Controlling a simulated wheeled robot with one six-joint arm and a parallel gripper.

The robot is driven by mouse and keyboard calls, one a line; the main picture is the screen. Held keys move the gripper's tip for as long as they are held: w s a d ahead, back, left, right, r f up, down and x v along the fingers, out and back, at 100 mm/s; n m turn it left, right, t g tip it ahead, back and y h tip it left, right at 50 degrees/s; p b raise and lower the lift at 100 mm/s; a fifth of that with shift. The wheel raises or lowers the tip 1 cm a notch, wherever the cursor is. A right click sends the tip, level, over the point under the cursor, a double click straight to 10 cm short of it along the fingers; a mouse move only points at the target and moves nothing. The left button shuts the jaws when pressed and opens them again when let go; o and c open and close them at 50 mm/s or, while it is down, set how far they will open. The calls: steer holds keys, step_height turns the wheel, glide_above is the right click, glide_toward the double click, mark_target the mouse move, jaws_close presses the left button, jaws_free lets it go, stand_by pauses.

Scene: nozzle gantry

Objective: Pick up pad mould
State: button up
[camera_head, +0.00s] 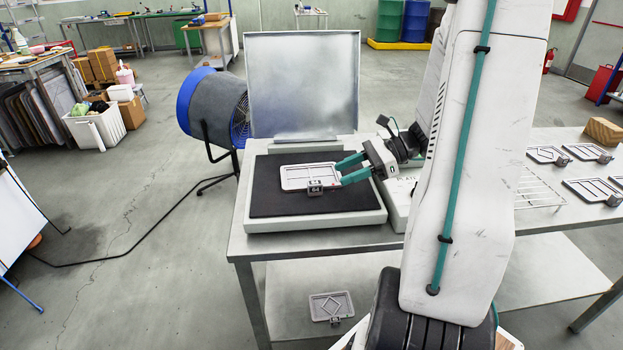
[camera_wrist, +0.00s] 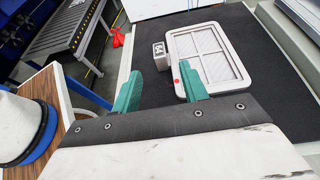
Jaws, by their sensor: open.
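A pale rectangular mould (camera_head: 296,185) with a cross-barred frame lies flat on the black mat of an open press-like box. A small grey block (camera_head: 315,187) with dark markings is at its near edge. My gripper (camera_head: 339,174) is open and empty, low over the right part of the mat, its green fingers pointing left at the mould. In the wrist view the mould (camera_wrist: 178,47) lies ahead, right of centre, and the grey block (camera_wrist: 158,49) shows ahead between the two fingers (camera_wrist: 158,78). The right finger overlaps the mould's near corner; I cannot tell whether they touch.
The box's metal lid (camera_head: 303,85) stands upright behind the mat (camera_head: 270,207). More moulds (camera_head: 547,154) and a wire rack (camera_head: 535,190) are on the table at right. Another mould (camera_head: 331,306) lies on the lower shelf. A blue fan (camera_head: 212,105) stands at left.

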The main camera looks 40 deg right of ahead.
mark_target(319, 182)
steer(key=x, duration=0.6)
jaws_close()
steer(key=shift+d, duration=0.1)
steer(key=shift+r, duration=0.2)
